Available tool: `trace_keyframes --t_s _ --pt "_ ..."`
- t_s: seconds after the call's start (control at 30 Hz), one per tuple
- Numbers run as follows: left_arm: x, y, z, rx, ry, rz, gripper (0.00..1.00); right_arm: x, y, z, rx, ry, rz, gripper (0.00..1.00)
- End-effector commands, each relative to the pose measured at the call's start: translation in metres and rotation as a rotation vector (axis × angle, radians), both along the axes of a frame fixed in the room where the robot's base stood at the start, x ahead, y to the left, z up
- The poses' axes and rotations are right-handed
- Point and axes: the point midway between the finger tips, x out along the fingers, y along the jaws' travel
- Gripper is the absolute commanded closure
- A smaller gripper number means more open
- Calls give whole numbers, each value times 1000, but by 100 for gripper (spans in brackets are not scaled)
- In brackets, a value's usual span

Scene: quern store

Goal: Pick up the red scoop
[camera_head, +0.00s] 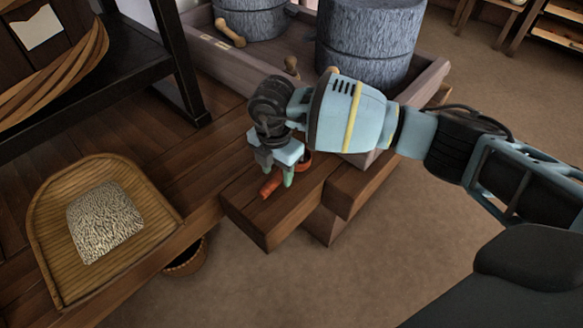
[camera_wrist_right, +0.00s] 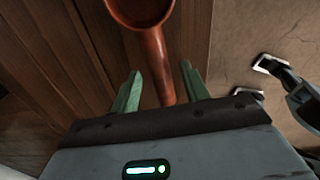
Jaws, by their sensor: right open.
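The red scoop (camera_head: 270,187) lies on the wooden ledge in the head view, partly covered by my right gripper (camera_head: 282,175). In the right wrist view the scoop (camera_wrist_right: 155,52) shows its round bowl at the top edge, with its handle running down between the two green fingers. My right gripper (camera_wrist_right: 161,69) is open, with one finger on each side of the handle and a visible gap on both sides. Whether the fingers touch the ledge cannot be told. My left gripper is in neither view.
A woven tray (camera_head: 165,205) holding a heap of grain (camera_head: 104,222) lies to the left. Behind my arm, grey millstones (camera_head: 368,45) stand in a wooden trough (camera_head: 232,68). A small basket (camera_head: 187,260) sits below the ledge (camera_head: 262,222). The floor at front is clear.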

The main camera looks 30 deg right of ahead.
Motion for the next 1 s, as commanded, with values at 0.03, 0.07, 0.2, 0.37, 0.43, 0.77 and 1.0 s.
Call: trace_keyframes --t_s 0.03,0.07,0.2,0.37,0.43,0.77,1.0 --pt "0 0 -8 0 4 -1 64 0 0 -13 0 3 0 55" --pt "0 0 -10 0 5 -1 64 0 0 -17 -1 3 0 55" --pt "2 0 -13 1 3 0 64 0 0 -24 0 0 0 55" --pt "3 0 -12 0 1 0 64 0 0 -22 0 -1 -1 55" --pt "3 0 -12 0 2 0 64 0 0 -22 0 -1 -1 61" --pt "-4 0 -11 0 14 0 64 0 0 -22 0 0 -1 100" --pt "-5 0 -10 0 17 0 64 0 0 -21 0 -1 0 100"
